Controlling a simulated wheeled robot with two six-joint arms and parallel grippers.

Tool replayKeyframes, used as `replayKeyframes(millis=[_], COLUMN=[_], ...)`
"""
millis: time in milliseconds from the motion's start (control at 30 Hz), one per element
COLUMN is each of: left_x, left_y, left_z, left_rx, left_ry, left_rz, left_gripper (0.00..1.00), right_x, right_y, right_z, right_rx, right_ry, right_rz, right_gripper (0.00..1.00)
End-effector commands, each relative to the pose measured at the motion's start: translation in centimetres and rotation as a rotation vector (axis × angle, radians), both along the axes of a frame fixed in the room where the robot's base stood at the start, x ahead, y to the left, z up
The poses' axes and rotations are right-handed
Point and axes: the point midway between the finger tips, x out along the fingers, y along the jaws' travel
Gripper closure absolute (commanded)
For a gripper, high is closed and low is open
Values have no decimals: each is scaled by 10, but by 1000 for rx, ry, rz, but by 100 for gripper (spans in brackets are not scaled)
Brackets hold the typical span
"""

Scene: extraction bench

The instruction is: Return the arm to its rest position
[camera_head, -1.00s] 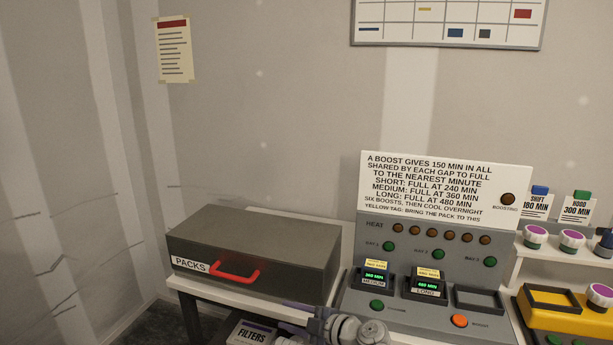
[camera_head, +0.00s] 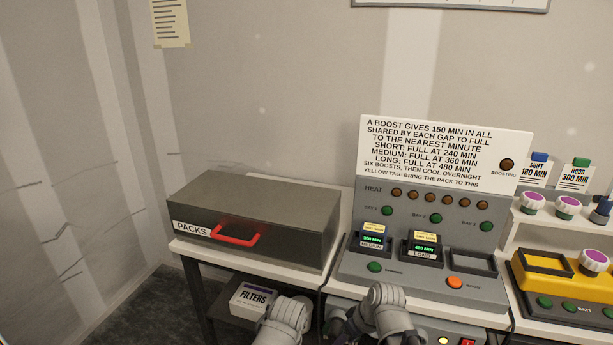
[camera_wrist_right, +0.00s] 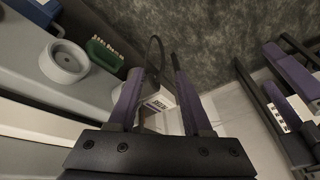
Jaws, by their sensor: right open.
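My right gripper (camera_wrist_right: 158,78) shows in the right wrist view, with its two purple fingers apart and nothing between them. In the head view a grey link of my right arm (camera_head: 390,308) is low in front of the charger, and a link of my left arm (camera_head: 285,318) is at the bottom edge. Purple and black parts (camera_wrist_right: 292,90) at the right of the wrist view may be my left gripper; its jaws cannot be made out. The grey charger (camera_head: 385,268) holds a MEDIUM pack (camera_head: 372,242) and a LONG pack (camera_head: 424,247); its right bay (camera_head: 474,263) is empty.
A closed dark PACKS box (camera_head: 270,212) with a red handle stands left of the charger. A FILTERS box (camera_head: 250,298) sits on the lower shelf. A yellow unit (camera_head: 560,290) stands right. The wrist view shows a white ring (camera_wrist_right: 64,62) and green brush-like piece (camera_wrist_right: 104,52).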

Motion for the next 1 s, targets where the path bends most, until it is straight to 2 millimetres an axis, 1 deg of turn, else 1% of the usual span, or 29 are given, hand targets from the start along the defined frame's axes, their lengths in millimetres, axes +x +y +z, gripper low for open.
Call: replayKeyframes(millis=[33, 200, 367, 400, 500, 800, 900, 1000], left_x=[0, 0, 0, 0, 0, 0, 0, 0], left_y=[0, 0, 0, 0, 0, 0, 0, 0], left_z=[0, 0, 0, 5, 22, 60, 69, 72], left_rx=[0, 0, 0, 0, 0, 0, 0, 0], left_ry=[0, 0, 0, 0, 0, 0, 0, 0], left_rz=[0, 0, 0, 0, 0, 0, 0, 0], left_gripper=[0, 0, 0, 0, 0, 0, 0, 0], right_x=[-4, -18, -29, -33, -41, -73, -83, -88], right_y=[-11, -43, -70, -69, -44, 16, 30, 37], right_z=[-3, -11, -13, -8, 8, 47, 55, 59], right_rx=[-28, -123, -203, -219, -244, -335, -360, -375], right_ry=[42, 150, 213, 223, 229, 249, 253, 254], right_rz=[-75, -315, -520, -541, -470, -292, -246, -222], right_gripper=[50, 50, 50, 50, 50, 50, 50, 50])
